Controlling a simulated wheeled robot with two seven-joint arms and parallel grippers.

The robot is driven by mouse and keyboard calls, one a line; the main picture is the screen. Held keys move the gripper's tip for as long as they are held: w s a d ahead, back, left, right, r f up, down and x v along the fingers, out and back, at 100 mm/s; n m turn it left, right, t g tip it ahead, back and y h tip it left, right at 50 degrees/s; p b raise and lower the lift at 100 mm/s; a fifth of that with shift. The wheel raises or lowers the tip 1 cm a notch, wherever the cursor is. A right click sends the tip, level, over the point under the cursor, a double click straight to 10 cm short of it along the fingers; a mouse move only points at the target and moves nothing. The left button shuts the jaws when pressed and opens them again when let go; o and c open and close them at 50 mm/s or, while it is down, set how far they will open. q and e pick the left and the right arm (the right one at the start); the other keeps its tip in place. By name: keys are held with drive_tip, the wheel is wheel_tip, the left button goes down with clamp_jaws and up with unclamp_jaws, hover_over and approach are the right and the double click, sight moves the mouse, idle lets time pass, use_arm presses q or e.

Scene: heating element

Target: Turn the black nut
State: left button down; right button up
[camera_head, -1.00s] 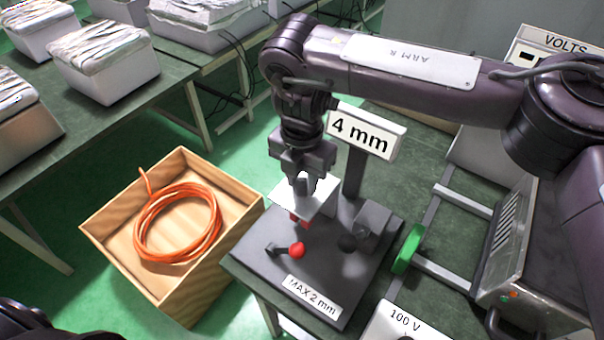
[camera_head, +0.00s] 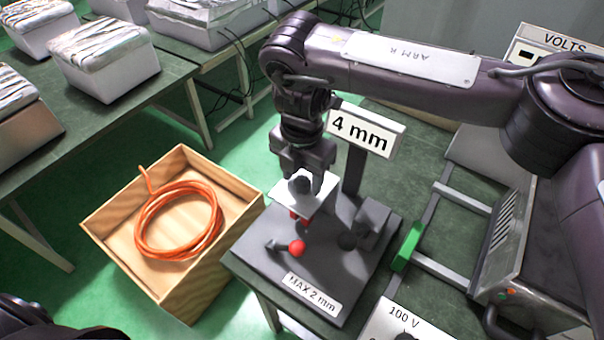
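My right gripper (camera_head: 301,186) points down over a white plate (camera_head: 324,198) that stands on a dark grey base (camera_head: 262,235). A small dark rounded part shows at the fingertips; I cannot tell whether it is the black nut or part of the gripper. The fingers' gap is not clear. Red parts (camera_head: 297,214) show just under the plate. Another dark round piece (camera_head: 347,241) lies on the base beside a grey block (camera_head: 371,221). A red ball-ended lever (camera_head: 297,247) lies at the front. My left gripper is not in view.
A "4 mm" sign (camera_head: 362,133) stands behind the plate. A wooden box (camera_head: 104,240) with an orange coil (camera_head: 180,225) is at left. A green-handled metal frame (camera_head: 408,246) and a "100 V" unit (camera_head: 378,322) are at right.

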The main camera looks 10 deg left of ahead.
sight(302, 181)
wheel_tip(302, 181, up, 8)
drive_tip(key=shift+f, duration=0.1)
idle(0.4)
idle(0.5)
